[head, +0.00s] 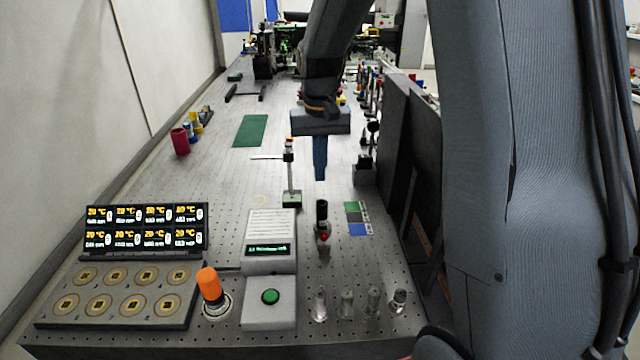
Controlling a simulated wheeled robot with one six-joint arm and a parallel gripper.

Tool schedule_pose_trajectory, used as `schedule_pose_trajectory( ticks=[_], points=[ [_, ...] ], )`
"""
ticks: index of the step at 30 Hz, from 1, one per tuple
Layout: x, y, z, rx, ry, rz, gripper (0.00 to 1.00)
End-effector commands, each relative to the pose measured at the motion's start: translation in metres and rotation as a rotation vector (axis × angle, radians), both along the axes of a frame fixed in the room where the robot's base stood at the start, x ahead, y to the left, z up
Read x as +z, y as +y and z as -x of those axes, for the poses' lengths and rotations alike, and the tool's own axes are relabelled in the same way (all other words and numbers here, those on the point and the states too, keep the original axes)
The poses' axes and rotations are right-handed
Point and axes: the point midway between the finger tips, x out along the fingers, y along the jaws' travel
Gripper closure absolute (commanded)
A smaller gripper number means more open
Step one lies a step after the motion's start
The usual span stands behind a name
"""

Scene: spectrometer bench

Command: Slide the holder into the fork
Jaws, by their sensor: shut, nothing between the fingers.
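My gripper (320,178) hangs over the middle of the bench with its blue fingers together and nothing between them. To its left is a slim upright post (290,172) on a dark base, with an orange band near its top. A thin white bar (266,157) shows beside the post. Nearer me is a small dark upright part (322,213) with a red knob below it. A black open-sided frame (246,94) lies at the far left. I cannot tell for sure which of these is the holder or the fork.
A display panel (145,229) and a plate of round sockets (122,292) stand at the front left. An orange-topped cylinder (209,285) and a green-button box (269,301) stand beside them. Several clear glass pieces (346,303) line the front. Dark panels (394,130) bound the right.

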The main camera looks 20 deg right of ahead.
Motion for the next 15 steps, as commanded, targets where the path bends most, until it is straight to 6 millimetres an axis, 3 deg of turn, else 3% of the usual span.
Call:
schedule_pose_trajectory(
  ticks=[12, 14, 15],
  points=[
    [-0.078, 0.001, 0.002, 0.002, 0.005, 0.000, 1.00],
    [-0.088, 0.001, 0.003, 0.002, 0.005, 0.000, 1.00],
    [-0.083, 0.002, 0.011, 0.002, 0.002, 0.000, 1.00]
  ],
)
